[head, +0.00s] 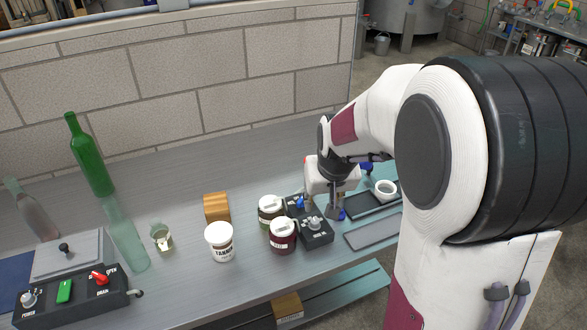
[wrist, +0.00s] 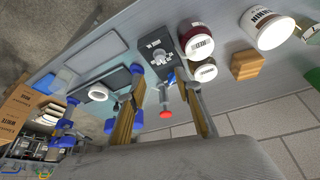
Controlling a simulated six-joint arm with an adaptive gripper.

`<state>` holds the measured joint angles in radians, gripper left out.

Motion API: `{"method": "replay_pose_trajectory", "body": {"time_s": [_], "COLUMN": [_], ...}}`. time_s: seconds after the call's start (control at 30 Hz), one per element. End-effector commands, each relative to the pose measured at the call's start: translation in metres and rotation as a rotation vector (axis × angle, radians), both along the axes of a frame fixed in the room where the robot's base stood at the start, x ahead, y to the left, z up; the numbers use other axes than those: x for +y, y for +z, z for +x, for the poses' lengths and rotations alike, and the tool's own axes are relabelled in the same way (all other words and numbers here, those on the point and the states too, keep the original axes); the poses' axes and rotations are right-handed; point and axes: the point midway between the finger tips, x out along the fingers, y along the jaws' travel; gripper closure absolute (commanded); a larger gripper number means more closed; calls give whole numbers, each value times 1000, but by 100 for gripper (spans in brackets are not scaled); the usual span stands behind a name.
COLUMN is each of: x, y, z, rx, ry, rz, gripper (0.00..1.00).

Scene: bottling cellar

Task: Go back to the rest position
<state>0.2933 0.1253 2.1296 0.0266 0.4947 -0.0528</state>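My gripper (head: 337,212) is low over the right part of the grey bench, beside a black control box (head: 316,232) with a grey knob. In the wrist view its two fingers (wrist: 158,95) are spread apart, so it is open. Between them show a red knob (wrist: 166,114) on a grey stem and a small blue part. I see no held object. The control box also shows in the wrist view (wrist: 158,54), just beyond the fingers. My arm partly hides the bench's right end in the head view.
Close left of my gripper stand a green-labelled jar (head: 270,211) and a dark red jar (head: 283,237). A white tub (head: 220,243), wooden block (head: 217,206), green bottle (head: 90,155) and switch panel (head: 75,300) stand farther left. A white cup (head: 385,190) is right, near a grey tray (head: 374,232).

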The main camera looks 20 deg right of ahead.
Motion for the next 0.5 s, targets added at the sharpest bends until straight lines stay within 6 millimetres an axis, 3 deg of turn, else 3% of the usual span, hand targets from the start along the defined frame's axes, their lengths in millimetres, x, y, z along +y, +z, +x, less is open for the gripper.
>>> {"method": "replay_pose_trajectory", "body": {"time_s": [0.33, 0.5], "x": [2, 12], "y": [-4, -15], "z": [-8, -39], "rx": [30, 110], "ry": [-5, -10], "rz": [11, 37], "gripper": [66, 66]}}
